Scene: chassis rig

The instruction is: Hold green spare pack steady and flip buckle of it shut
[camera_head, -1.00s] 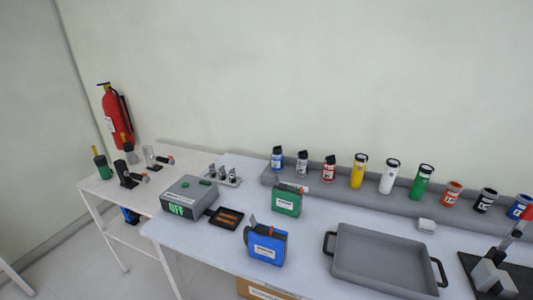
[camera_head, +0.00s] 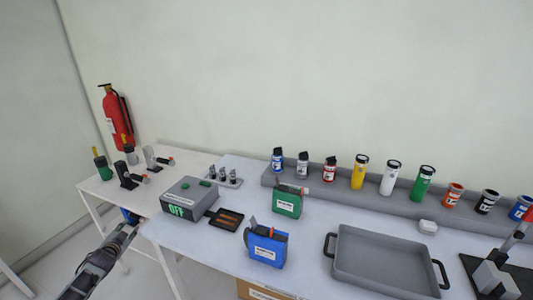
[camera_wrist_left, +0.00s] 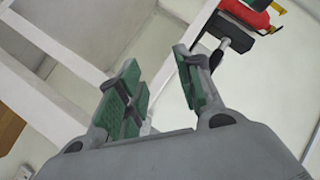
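The green spare pack (camera_head: 286,202) stands upright on the white table, with a white label on its front. A grey flap sticks up at its top left and a small orange-red part shows on top; the buckle is too small to read clearly. My left gripper (camera_head: 128,228) is at the lower left, beside the table's left part and well away from the pack. In the left wrist view my left gripper (camera_wrist_left: 158,75) is open, its green-padded fingers apart with nothing between them. My right gripper is in neither view.
A blue pack (camera_head: 266,247) stands in front of the green one. A grey box reading OFF (camera_head: 190,200) and a dark tray (camera_head: 226,219) lie to the left. A large grey tray (camera_head: 385,260) is to the right. Several canisters line the grey shelf (camera_head: 320,187) behind.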

